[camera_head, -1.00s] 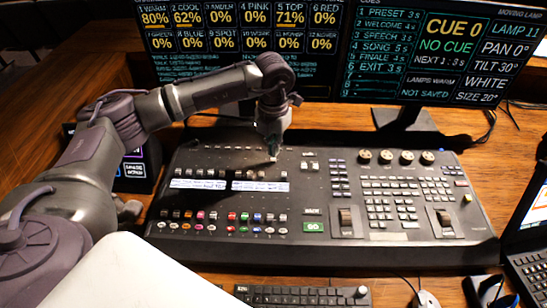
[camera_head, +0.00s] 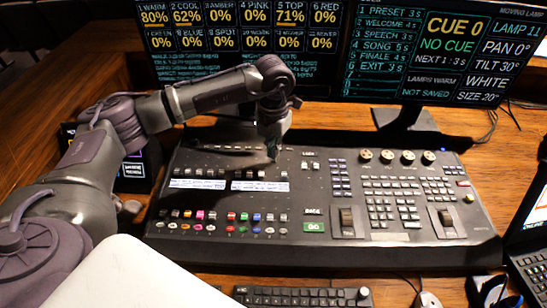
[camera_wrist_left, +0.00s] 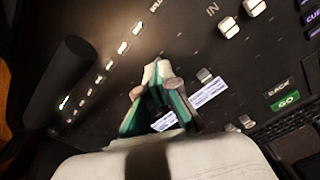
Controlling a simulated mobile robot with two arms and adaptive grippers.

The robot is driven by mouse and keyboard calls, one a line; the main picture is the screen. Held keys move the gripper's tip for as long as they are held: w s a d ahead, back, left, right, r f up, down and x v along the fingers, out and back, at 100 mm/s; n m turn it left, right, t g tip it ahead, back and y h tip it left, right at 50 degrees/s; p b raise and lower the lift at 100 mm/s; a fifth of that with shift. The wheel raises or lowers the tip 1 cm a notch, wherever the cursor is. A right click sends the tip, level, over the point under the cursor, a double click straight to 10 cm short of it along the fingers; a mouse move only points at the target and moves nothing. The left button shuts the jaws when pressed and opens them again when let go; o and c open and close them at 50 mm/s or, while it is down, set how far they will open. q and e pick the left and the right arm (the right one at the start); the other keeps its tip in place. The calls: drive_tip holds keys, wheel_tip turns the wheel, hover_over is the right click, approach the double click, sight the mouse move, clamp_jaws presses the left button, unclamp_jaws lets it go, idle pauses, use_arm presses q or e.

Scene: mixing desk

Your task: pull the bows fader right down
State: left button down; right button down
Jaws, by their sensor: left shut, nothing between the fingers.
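The dark mixing desk (camera_head: 400,240) fills the middle of the head view. I cannot read any label naming the bows fader, so I cannot tell which cap it is. My left gripper (camera_head: 272,157) points down at the upper middle of the desk, just above the label strips (camera_head: 260,186). In the left wrist view the gripper (camera_wrist_left: 157,82) has its teal fingers together with nothing held. A pale cap (camera_wrist_left: 152,70) shows right at its fingertips; whether they touch it is unclear. My right gripper is not in view.
A row of small pale caps (camera_wrist_left: 122,47) runs diagonally beside the gripper in the left wrist view. A green GO button (camera_head: 313,227) and a large lever (camera_head: 346,218) lie to the lower right. Two monitors (camera_head: 430,50) stand behind; a keyboard (camera_head: 300,297) lies in front.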

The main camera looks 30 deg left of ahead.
sight(272, 178)
use_arm(q)
drive_tip(key=shift+f+b, duration=0.45)
drive_tip(key=shift+f, duration=0.1)
idle(0.5)
drive_tip(key=shift+s+d, duration=0.1)
drive_tip(key=shift+s, duration=0.05)
drive_tip(key=shift+s+d, duration=0.25)
drive_tip(key=shift+s, duration=0.25)
drive_tip(key=shift+s+d, duration=0.2)
drive_tip(key=shift+s, duration=0.3)
drive_tip(key=shift+s+f+p, duration=0.1)
drive_tip(key=shift+p, duration=0.2)
drive_tip(key=shift+s+d, duration=0.25)
drive_tip(key=shift+s, duration=0.2)
drive_tip(key=shift+s+d, duration=0.2)
drive_tip(key=shift+s, duration=0.35)
drive_tip(key=shift+s+d+f, duration=0.1)
drive_tip(key=shift+s+d, duration=0.05)
drive_tip(key=shift+s, duration=0.1)
idle(0.6)
